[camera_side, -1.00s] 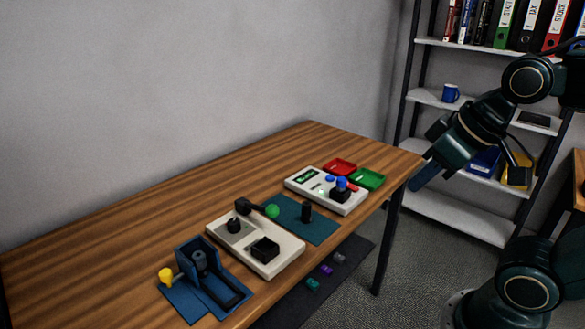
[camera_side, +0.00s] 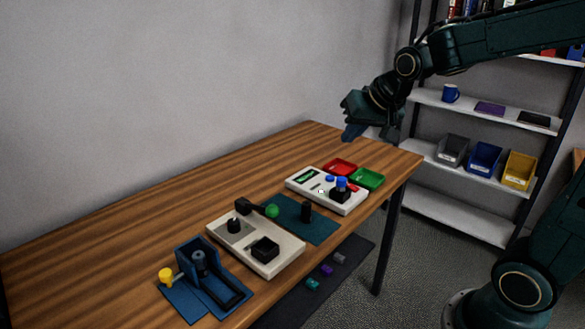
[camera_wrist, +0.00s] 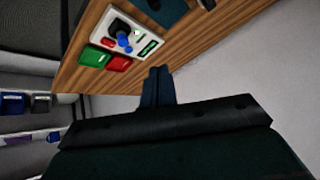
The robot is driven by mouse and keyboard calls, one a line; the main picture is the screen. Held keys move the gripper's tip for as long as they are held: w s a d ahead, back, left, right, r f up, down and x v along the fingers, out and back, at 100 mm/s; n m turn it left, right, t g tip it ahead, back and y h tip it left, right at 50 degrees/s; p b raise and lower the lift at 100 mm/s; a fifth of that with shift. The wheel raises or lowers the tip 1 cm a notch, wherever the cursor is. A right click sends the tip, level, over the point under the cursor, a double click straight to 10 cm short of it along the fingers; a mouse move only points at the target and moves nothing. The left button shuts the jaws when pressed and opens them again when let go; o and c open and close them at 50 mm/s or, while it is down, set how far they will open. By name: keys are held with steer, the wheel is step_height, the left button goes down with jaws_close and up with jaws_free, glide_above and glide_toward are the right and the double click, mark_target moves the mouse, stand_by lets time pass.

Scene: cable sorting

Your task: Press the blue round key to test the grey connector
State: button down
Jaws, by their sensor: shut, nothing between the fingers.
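The white tester (camera_side: 300,185) with a green display lies near the right end of the table; it also shows in the wrist view (camera_wrist: 142,30). A blue round key (camera_side: 330,179) sits on it beside a black block with a blue top (camera_side: 341,183). I cannot make out a grey connector in that block. A small grey piece (camera_side: 339,257) lies on a dark surface below the table edge. My gripper (camera_side: 352,132) is shut and empty, above the table behind the tester, clear of it. Its fingers (camera_wrist: 158,73) show in the wrist view.
Red (camera_side: 341,166) and green (camera_side: 368,179) trays adjoin the tester. A blue mat (camera_side: 318,230) with a black post, a cream fixture (camera_side: 220,243) and a blue clamp device (camera_side: 187,262) stand nearer. A shelf (camera_side: 455,185) with bins is behind. The table's far left is clear.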

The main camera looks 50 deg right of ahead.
steer(key=w+d+f+m+h, duration=0.1)
steer(key=w+d+f+m, duration=0.35)
steer(key=w+d, duration=0.5)
steer(key=m+t+h, duration=0.1)
steer(key=m, duration=0.2)
glide_above(332, 179)
step_height(332, 179, down, 8)
steer(key=shift+w+d, duration=0.1)
steer(key=shift+d, duration=0.05)
steer(key=shift+f, duration=0.1)
steer(key=shift+f, duration=4.25)
steer(key=shift+f, duration=0.2)
steer(key=shift+f, duration=0.25)
